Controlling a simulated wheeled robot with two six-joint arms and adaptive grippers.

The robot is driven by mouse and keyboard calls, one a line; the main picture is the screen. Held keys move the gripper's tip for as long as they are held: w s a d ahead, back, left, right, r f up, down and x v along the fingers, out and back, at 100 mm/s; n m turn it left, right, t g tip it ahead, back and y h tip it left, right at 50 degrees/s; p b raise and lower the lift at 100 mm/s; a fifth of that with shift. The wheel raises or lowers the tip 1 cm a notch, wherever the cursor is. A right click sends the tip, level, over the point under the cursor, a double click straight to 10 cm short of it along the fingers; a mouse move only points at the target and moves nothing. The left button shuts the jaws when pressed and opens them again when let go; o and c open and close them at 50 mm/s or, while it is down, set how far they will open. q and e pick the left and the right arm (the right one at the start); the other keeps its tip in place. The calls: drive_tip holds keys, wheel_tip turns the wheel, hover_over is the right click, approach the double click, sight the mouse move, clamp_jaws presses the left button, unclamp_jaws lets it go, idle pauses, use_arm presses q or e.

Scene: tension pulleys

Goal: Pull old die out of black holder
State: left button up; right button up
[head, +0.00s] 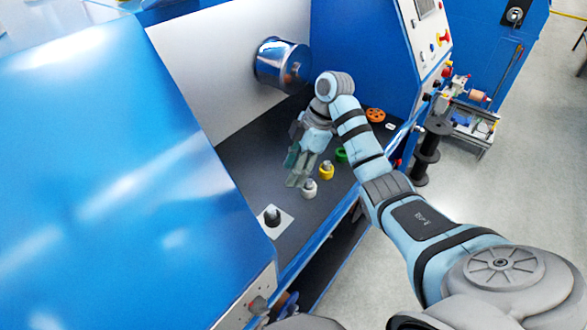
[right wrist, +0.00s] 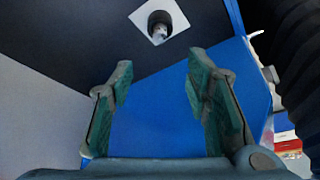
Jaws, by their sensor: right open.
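The black holder (head: 272,214) stands on a white square plate on the dark work surface, toward its near end. The right wrist view shows the holder (right wrist: 153,18) at the top, with a small light-coloured die (right wrist: 160,32) in it. My right gripper (head: 297,182) hangs over the work surface, beyond the holder and to its right in the head view. Its fingers (right wrist: 160,75) are apart with nothing between them, and the holder lies away from the tips. My left gripper does not show.
A white piece (head: 310,189), a yellow piece (head: 326,171) and a partly hidden green piece (head: 342,155) stand near my right gripper. An orange wheel (head: 375,115) lies farther back. A shiny metal drum (head: 283,65) juts from the wall. A blue panel (head: 110,170) fills the left.

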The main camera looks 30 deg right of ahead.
drive_tip(key=b, duration=0.7)
hover_over(273, 210)
drive_tip(key=d, duration=0.3)
wheel_tip(273, 210, down, 8)
drive_tip(key=x, duration=0.5)
drive_tip(key=shift+s+a+f, duration=0.3)
drive_tip(key=shift+p, duration=0.3)
clamp_jaws()
